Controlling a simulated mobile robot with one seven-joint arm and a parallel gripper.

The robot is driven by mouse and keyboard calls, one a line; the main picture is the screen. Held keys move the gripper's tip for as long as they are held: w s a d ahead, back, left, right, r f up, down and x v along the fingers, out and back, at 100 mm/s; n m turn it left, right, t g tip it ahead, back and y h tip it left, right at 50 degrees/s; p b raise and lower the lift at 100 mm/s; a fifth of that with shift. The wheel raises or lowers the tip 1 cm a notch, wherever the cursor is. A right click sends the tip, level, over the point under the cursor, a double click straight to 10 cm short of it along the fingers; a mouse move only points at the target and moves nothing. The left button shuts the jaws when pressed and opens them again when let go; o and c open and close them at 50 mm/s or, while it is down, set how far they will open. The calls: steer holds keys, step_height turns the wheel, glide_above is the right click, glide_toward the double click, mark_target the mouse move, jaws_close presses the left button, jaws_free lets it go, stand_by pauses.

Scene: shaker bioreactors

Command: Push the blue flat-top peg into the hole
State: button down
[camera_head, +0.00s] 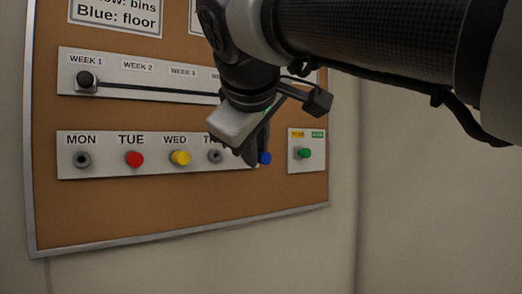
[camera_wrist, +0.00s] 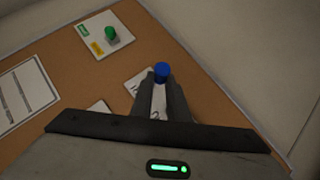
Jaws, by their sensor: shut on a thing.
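The blue peg (camera_head: 264,158) shows just past my fingertips at the right end of the white weekday strip (camera_head: 107,167). In the wrist view the blue peg (camera_wrist: 162,70) sits between the tips of my two fingers. My gripper (camera_head: 252,153) is shut on it, close to the board. The strip has a dark open hole (camera_head: 83,159) under MON and another (camera_head: 215,156) under the partly covered THU label. My gripper hides the strip's right end, so I cannot tell whether the blue peg is in a hole there.
A red peg (camera_head: 134,159) sits under TUE and a yellow peg (camera_head: 180,158) under WED. A small white plate with a green peg (camera_head: 304,153) is to the right. Above is a WEEK strip (camera_head: 137,78) with a black knob (camera_head: 85,80) and dark rod. Bare wall lies right of the corkboard (camera_head: 150,215).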

mark_target(218, 157)
steer(key=shift+a+r+p, duration=0.1)
steer(key=shift+a+p, duration=0.35)
steer(key=shift+a, duration=2.7)
steer(key=shift+w+a+p, duration=0.5)
steer(key=shift+w+a, duration=0.1)
steer(key=shift+w, duration=0.25)
steer(key=c, duration=1.6)
jaws_free()
steer(key=shift+c, duration=0.2)
steer(key=shift+r, duration=0.1)
